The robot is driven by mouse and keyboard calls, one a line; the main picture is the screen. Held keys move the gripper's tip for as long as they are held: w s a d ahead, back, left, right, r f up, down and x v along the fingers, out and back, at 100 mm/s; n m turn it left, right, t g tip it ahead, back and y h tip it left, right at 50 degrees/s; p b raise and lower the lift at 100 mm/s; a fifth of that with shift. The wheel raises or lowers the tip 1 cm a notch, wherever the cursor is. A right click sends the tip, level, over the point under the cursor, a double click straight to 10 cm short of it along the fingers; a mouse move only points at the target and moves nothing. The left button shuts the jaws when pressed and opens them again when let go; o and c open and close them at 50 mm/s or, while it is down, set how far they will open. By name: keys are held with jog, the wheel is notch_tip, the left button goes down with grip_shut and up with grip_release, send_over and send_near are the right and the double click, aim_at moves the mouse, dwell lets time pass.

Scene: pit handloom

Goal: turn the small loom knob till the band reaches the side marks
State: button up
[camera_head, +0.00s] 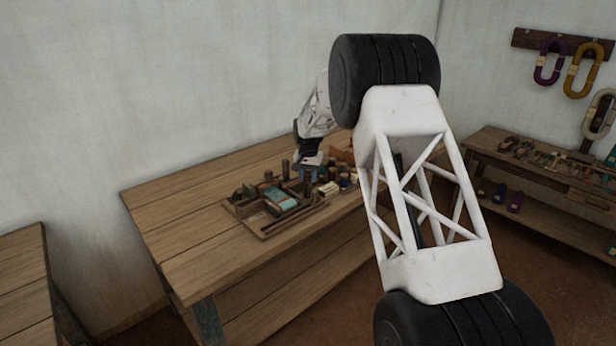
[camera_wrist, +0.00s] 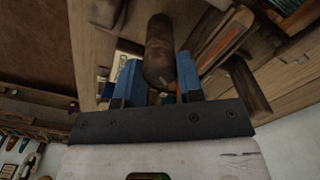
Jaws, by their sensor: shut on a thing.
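My gripper (camera_wrist: 158,80) has blue fingers, which show on both sides of a dark brown, rounded wooden knob (camera_wrist: 158,45) in the wrist view. It is shut on this knob. In the head view my gripper (camera_head: 310,174) is small, low over the far side of a small wooden loom frame (camera_head: 268,232) on the table, and the knob cannot be made out there. A turquoise woven patch (camera_head: 280,199), perhaps the band, lies in the frame. A strip of turquoise (camera_wrist: 292,14) shows at the wrist view's top right corner. Side marks cannot be made out.
The wooden table (camera_head: 190,215) is bare left of the frame. Small dark pegs and spools (camera_head: 344,180) stand at the frame's right. A second bench (camera_head: 545,175) with small items is at the right, below hanging yarn loops (camera_head: 580,70). A table corner (camera_head: 22,270) shows at the left.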

aim_at(308, 176)
jog(key=o, duration=0.9)
jog(key=shift+r, duration=3.95)
